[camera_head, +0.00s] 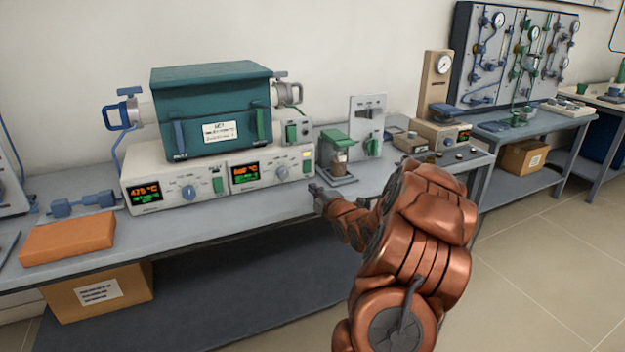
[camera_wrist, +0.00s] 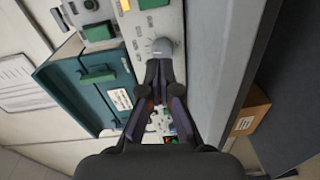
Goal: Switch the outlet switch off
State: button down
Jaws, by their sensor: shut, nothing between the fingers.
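A pale upright panel (camera_head: 367,115) at the back of the bench carries a dark horizontal handle (camera_head: 370,113) and a green switch (camera_head: 374,147). I take this panel for the outlet; no readable label confirms it. My gripper (camera_head: 314,189) is at the bench's front edge, in front of the furnace controls and apart from the panel. Its fingers are shut and empty. In the wrist view, the gripper (camera_wrist: 160,68) has its fingertips just below a grey round knob (camera_wrist: 162,47) in the picture; contact cannot be told. The fingers hide part of the control front.
A teal furnace (camera_head: 215,110) sits on a white control unit (camera_head: 150,207) with lit displays. A small green-topped device (camera_head: 337,155) stands between the unit and the panel. An orange block (camera_head: 68,238) lies at left. The floor at right (camera_head: 535,260) is clear.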

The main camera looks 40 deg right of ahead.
aim_at(309, 164)
jog(key=shift+n+t+h, duration=0.5)
jog(key=shift+t+h, duration=0.2)
jog(key=shift+t, duration=0.2)
jog(key=s+d, duration=0.1)
jog(key=d, duration=0.1)
jog(key=s+d+f+b, duration=0.1)
jog(key=s+d, duration=0.1)
jog(key=shift+x, duration=7)
jog(key=shift+f, duration=0.15)
